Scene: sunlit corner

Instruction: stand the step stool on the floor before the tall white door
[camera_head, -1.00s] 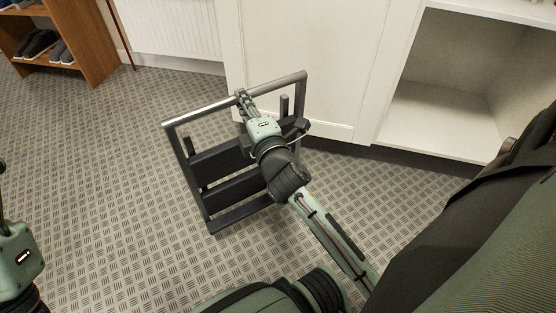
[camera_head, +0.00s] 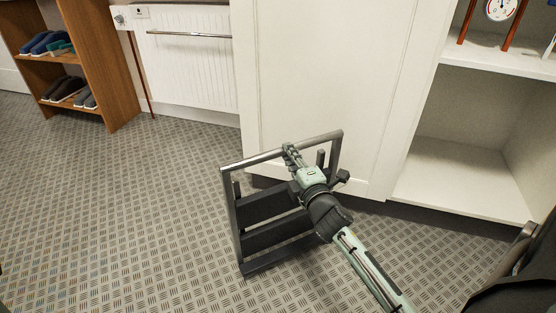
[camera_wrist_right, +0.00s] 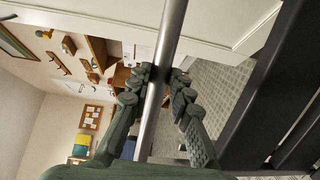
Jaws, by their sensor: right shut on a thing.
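The step stool (camera_head: 265,205) has a grey metal frame and dark steps, and is in front of the tall white door (camera_head: 325,75). My right gripper (camera_head: 291,153) is shut on the stool's top bar. The right wrist view shows the fingers (camera_wrist_right: 160,85) on both sides of this bar (camera_wrist_right: 173,30). The frame looks turned at an angle to the door. My forearm and wrist hide part of its right side. I cannot tell whether its feet touch the floor. My left gripper is out of view.
A wooden shoe rack (camera_head: 112,75) stands at the far left beside a white radiator (camera_head: 190,65) with a towel bar. An open white shelf unit (camera_head: 470,180) is right of the door. The patterned floor (camera_head: 120,220) is clear at left.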

